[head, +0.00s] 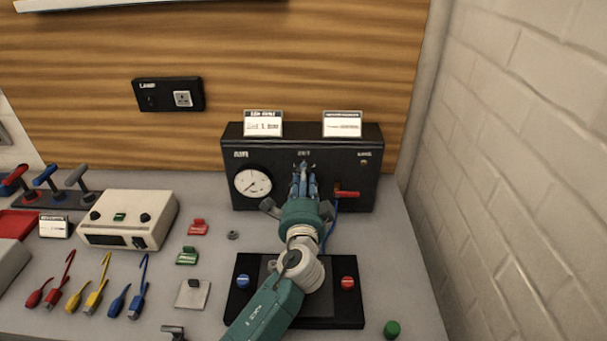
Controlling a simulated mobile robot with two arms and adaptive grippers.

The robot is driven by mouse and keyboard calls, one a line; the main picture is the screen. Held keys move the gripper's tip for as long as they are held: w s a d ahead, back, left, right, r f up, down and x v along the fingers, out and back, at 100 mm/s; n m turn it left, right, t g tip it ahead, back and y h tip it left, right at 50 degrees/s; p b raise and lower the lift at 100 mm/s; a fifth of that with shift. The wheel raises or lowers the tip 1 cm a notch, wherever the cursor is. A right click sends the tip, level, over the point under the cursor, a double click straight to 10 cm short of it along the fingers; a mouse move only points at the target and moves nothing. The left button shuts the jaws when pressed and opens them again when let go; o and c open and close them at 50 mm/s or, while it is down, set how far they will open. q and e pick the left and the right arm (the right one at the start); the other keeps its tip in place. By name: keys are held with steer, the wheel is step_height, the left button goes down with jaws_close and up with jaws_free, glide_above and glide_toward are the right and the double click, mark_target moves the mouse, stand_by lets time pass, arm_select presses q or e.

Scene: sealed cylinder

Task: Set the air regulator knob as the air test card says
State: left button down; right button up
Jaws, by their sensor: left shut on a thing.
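The air regulator is a black box (360,158) at the back of the bench, labelled AIR, SET and LINE. A round white gauge (252,182) is on its left and a red lever (346,193) on its right. The air test card (263,124) stands on top at the left; its small print begins "Set 1", the rest too small to read surely. My left gripper (303,170) reaches the middle of the front, under SET, and is shut on the knob there. The gripper hides the knob and its setting. My right gripper is out of view.
A second card (342,124) stands on the box. A black plate with a blue knob (243,281) and a red knob (347,283) lies under my arm. A cream instrument (128,218) and coloured leads (98,285) are left. A green cap (392,329) lies front right, near the wall.

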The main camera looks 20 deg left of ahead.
arm_select(q)
steer(key=shift+d+m+p, duration=0.1)
steer(key=shift+m+p, duration=0.75)
steer(key=shift+m, duration=1.05)
steer(key=c, duration=1.5)
jaws_free()
steer(key=shift+o, duration=0.2)
steer(key=v, duration=1.2)
